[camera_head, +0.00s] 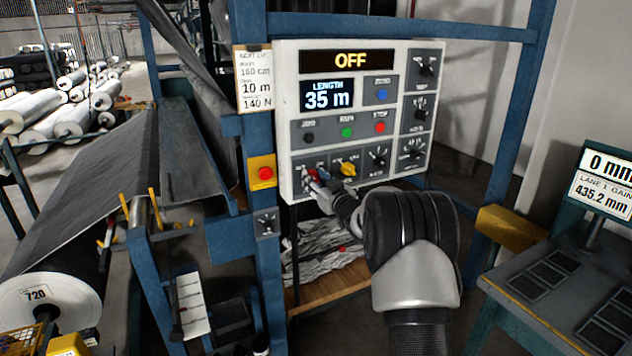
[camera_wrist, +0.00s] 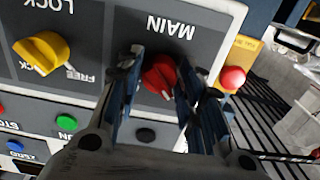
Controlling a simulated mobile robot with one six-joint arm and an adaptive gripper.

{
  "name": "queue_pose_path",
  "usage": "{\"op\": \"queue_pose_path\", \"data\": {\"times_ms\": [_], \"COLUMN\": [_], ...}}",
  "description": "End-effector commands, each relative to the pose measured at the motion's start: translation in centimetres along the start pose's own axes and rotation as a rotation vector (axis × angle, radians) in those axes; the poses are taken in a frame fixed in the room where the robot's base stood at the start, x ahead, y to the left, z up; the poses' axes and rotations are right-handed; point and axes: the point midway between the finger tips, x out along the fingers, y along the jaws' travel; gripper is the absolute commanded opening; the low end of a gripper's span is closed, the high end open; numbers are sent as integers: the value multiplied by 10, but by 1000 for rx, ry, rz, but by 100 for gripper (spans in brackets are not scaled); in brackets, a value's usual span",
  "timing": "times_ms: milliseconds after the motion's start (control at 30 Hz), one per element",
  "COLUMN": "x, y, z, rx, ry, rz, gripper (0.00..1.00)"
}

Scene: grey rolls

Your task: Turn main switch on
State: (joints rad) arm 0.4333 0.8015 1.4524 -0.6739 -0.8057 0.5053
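The main switch is a red rotary knob (camera_wrist: 160,76) under the label MAIN, which appears upside down in the wrist view. In the head view the knob (camera_head: 311,174) is at the lower left of the white control panel (camera_head: 437,75), partly covered by my gripper (camera_head: 316,181). In the wrist view my gripper (camera_wrist: 158,62) has its two fingers apart, one on each side of the knob. Gaps show between knob and fingers; whether a fingertip touches the panel face I cannot tell. The panel's display (camera_head: 350,60) reads OFF.
A yellow LOCK/FREE knob (camera_wrist: 41,52) sits beside the main switch. A red button (camera_head: 265,173) on a yellow box is left of the panel. Green (camera_head: 347,132), red (camera_head: 380,127) and blue (camera_head: 382,95) buttons are above. Blue frame posts stand on both sides.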

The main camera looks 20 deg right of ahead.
Motion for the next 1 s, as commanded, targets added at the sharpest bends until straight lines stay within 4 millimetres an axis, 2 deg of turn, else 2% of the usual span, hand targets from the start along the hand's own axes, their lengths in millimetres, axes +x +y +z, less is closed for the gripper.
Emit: {"op": "queue_pose_path", "data": {"times_ms": [367,667,1000], "x": [0,0,0], "y": [0,0,-1], "z": [0,-1,-3], "rx": [0,43,272], "ry": [0,-1,-3], "rz": [0,0,0], "gripper": [8,8,8]}}
